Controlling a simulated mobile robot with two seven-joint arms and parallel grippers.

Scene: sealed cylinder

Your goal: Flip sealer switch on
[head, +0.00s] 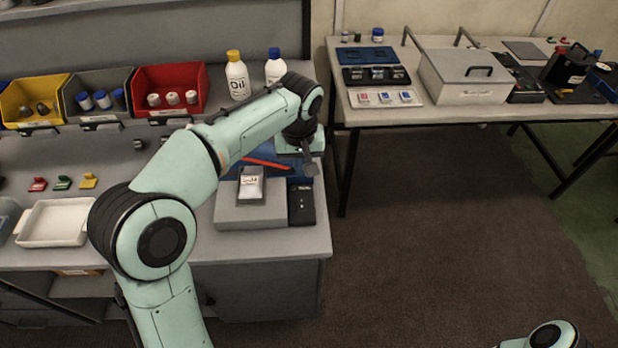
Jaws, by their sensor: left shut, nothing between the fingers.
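My left gripper (309,170) points down just above and behind the black panel, shut and empty. I cannot tell whether it touches the panel. My right gripper is out of view; only part of my right arm shows at bottom right.
A white tray (56,241) lies front left. A second table (440,114) holds a grey lidded box (466,76). Open floor lies between.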

